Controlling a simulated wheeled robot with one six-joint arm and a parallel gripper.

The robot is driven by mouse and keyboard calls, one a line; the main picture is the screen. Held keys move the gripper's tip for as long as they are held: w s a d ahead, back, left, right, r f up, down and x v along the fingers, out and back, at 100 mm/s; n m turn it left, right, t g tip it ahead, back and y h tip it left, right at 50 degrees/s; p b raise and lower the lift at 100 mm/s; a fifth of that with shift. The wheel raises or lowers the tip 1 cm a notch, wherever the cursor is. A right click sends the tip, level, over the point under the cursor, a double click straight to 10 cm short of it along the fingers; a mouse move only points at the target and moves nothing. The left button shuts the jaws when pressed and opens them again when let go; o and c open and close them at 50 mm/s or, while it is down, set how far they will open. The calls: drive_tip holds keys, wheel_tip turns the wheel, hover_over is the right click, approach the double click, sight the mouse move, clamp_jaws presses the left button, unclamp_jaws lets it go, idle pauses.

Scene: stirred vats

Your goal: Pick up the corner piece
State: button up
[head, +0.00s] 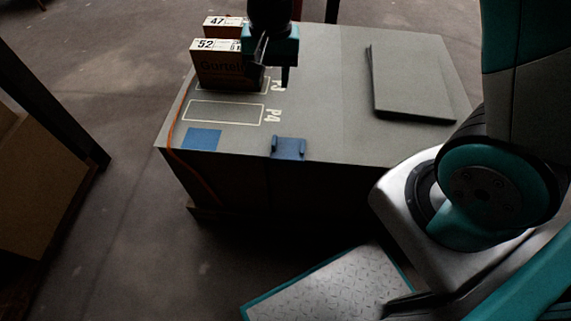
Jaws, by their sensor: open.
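A small blue piece with raised ends (288,150) sits at the front edge of the grey-topped table (320,100). It may be the corner piece, but I cannot tell for sure. My gripper (271,76) points down over the back left part of the table, with its fingers apart. It overlaps the right end of the box marked 52 in the picture. I see nothing held between the fingers. The blue piece is nearer to the camera than my gripper and apart from it.
The box marked 52 (217,68) and a box marked 47 (222,24) stand at the back left. A flat blue square (203,139) lies by outlined areas, one marked P4 (222,112). A dark grey panel (408,88) lies at the right. The table's middle looks clear.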

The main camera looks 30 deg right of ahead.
drive_tip(key=m+b, duration=0.1)
hover_over(274, 139)
wheel_tip(274, 139, down, 5)
drive_tip(key=f+b, duration=0.1)
drive_tip(key=f, duration=0.4)
drive_tip(key=f+b, duration=0.2)
drive_tip(key=f, duration=0.3)
drive_tip(key=shift+w+d+f, duration=0.1)
drive_tip(key=shift+w+d, duration=0.05)
drive_tip(key=shift+d, duration=0.05)
drive_tip(key=shift+s+a+f+b, duration=0.1)
drive_tip(key=shift+f+b, duration=0.35)
drive_tip(key=shift+f, duration=1.05)
drive_tip(key=shift+s+a+f+b, duration=0.1)
drive_tip(key=shift+f+b, duration=0.35)
drive_tip(key=shift+f, duration=1.05)
drive_tip(key=shift+c, duration=0.4)
clamp_jaws()
